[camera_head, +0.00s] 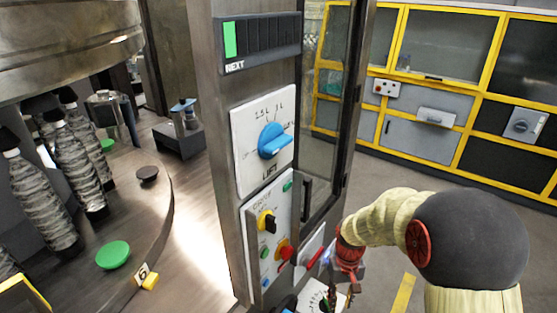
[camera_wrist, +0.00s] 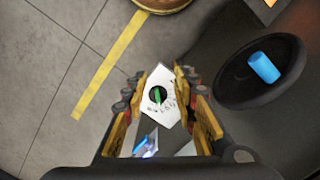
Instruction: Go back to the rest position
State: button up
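My gripper (camera_wrist: 163,98) is open in the wrist view, with a finger on each side and a clear gap between them. Through the gap I see a white dial plate (camera_wrist: 166,86) with a black and green knob, and nothing is held. In the head view my gripper (camera_head: 338,296) is low in front of the control column (camera_head: 222,150), beside its lower panels. My arm comes in from the right and partly covers that area. I cannot tell in the head view whether the fingers touch the column.
A round table (camera_head: 165,215) with wrapped bottles (camera_head: 80,165) stands left. Yellow-framed cabinets (camera_head: 421,141) line the back right. Open floor lies between.

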jog(key=s+r+t, duration=0.2)
jog(key=s+r, duration=0.4)
jog(key=r, duration=0.3)
jog(key=s+r+t, duration=0.2)
jog(key=s+r, duration=0.4)
jog(key=r, duration=0.3)
jog(key=s+r+m+t, duration=0.1)
jog(key=s+r+t, duration=0.2)
jog(key=s+r, duration=0.3)
notch_tip(320, 180, up, 3)
jog(key=shift+s+d+r, duration=0.15)
jog(key=shift+s, duration=0.15)
